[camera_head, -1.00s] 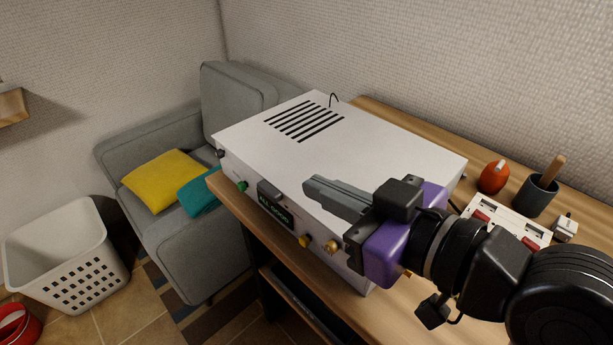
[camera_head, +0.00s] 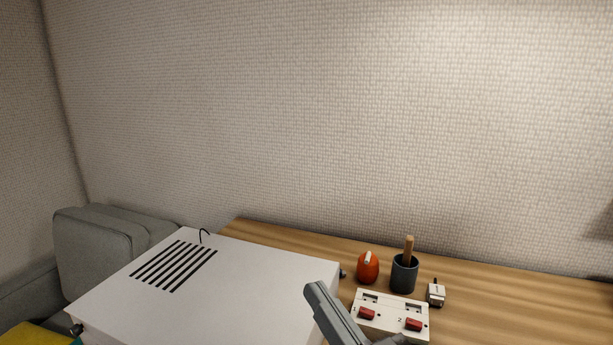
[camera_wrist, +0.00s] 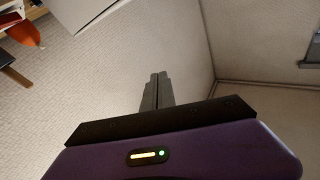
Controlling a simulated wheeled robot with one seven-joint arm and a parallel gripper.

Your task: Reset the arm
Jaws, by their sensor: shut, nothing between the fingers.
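My gripper (camera_head: 316,292) shows at the bottom of the head view, with only its grey fingers in sight. The fingers lie together, shut and empty, in front of the right edge of a white box-shaped device and to the left of a switch panel. In the wrist view the shut fingers (camera_wrist: 156,84) point toward the bare wall and touch nothing. The purple gripper body (camera_wrist: 190,155) fills the bottom of that view. The rest of my arm is out of the head view.
The white device (camera_head: 240,290) with a slotted top stands on a wooden table (camera_head: 520,300). The switch panel (camera_head: 388,312) with red switches, an orange object (camera_head: 368,268), a dark cup (camera_head: 404,275) and a small plug (camera_head: 436,293) stand right. A grey sofa (camera_head: 95,250) is at left.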

